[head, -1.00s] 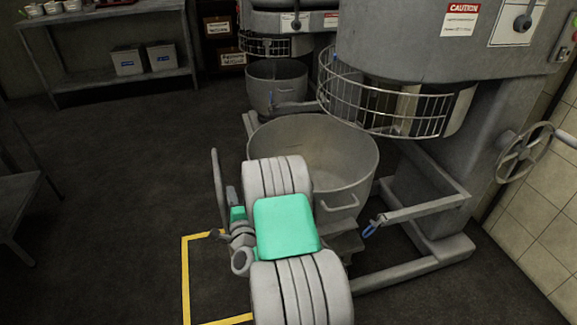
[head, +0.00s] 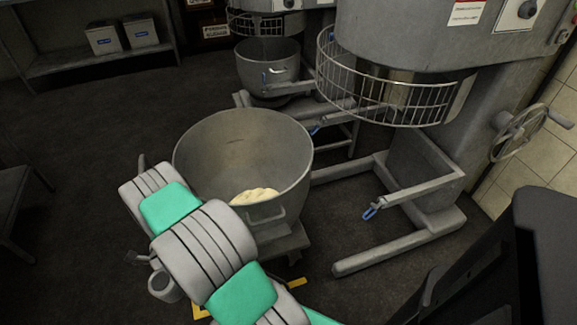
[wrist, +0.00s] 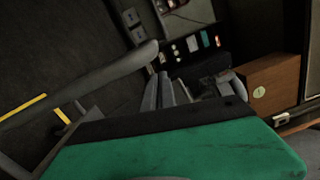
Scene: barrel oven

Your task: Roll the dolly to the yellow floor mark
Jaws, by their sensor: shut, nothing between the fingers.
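The dolly (head: 290,243) carries a large grey mixing bowl (head: 290,185) with pale dough (head: 255,196) inside, in the head view. The bowl stands left of the near mixer, clear of its fork arms. The yellow floor mark shows only in pieces (head: 297,283) below the dolly, largely hidden by my arm. It also shows as a yellow strip in the wrist view (wrist: 24,109). A grey bar, which looks like the dolly's handle (wrist: 105,75), crosses the wrist view. My gripper (wrist: 165,90) is shut and empty close beside this bar; I cannot tell whether it touches.
The near mixer (head: 410,45) with its wire guard and floor legs (head: 400,250) stands to the right. A second mixer with its bowl (head: 268,68) is behind. A shelf with bins (head: 105,40) is at back left. The dark floor at left is open.

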